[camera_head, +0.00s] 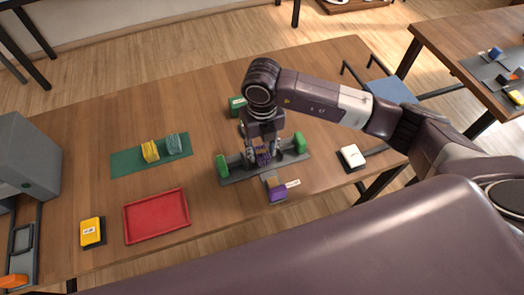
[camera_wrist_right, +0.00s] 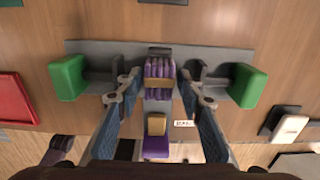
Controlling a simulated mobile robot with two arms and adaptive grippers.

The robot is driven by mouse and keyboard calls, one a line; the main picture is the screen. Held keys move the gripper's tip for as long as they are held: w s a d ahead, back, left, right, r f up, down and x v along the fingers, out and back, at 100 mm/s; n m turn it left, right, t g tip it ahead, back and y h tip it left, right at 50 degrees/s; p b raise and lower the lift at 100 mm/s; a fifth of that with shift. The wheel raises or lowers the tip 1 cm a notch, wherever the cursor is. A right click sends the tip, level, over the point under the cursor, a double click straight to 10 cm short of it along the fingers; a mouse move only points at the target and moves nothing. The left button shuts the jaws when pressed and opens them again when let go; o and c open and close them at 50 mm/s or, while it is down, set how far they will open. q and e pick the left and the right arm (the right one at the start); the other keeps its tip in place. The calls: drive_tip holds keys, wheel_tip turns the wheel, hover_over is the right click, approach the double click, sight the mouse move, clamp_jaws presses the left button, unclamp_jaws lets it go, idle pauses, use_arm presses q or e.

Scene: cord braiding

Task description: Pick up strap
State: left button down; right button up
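A purple cord bundle with a tan band around it (camera_wrist_right: 159,68) sits upright in the middle of a grey fixture (camera_wrist_right: 220,55) with green end blocks. In the head view the bundle (camera_head: 263,157) is partly hidden by my right gripper. My right gripper (camera_wrist_right: 159,84) points down over it, with one finger on each side. The fingers are apart, and gaps show between them and the bundle. A small tan piece (camera_wrist_right: 157,124), possibly a strap, rests on a purple block (camera_wrist_right: 155,147) in front of the fixture. My left gripper is not in view.
A green mat (camera_head: 125,162) with a yellow bundle (camera_head: 150,151) and a grey-green bundle (camera_head: 174,144) lies left. A red tray (camera_head: 156,215), a yellow box (camera_head: 92,232), a grey machine (camera_head: 25,160), a green block (camera_head: 237,106) and a white box (camera_head: 352,156) also stand on the table.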

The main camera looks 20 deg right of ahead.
sight(262, 151)
drive_tip(key=shift+f, duration=0.45)
drive_tip(key=c, duration=0.9)
drive_tip(key=shift+c, duration=0.2)
drive_tip(key=shift+r, duration=0.1)
drive_tip(key=shift+r, duration=0.55)
wheel_tip(262, 151, up, 19)
drive_tip(key=b, duration=0.2)
drive_tip(key=shift+f, duration=0.15)
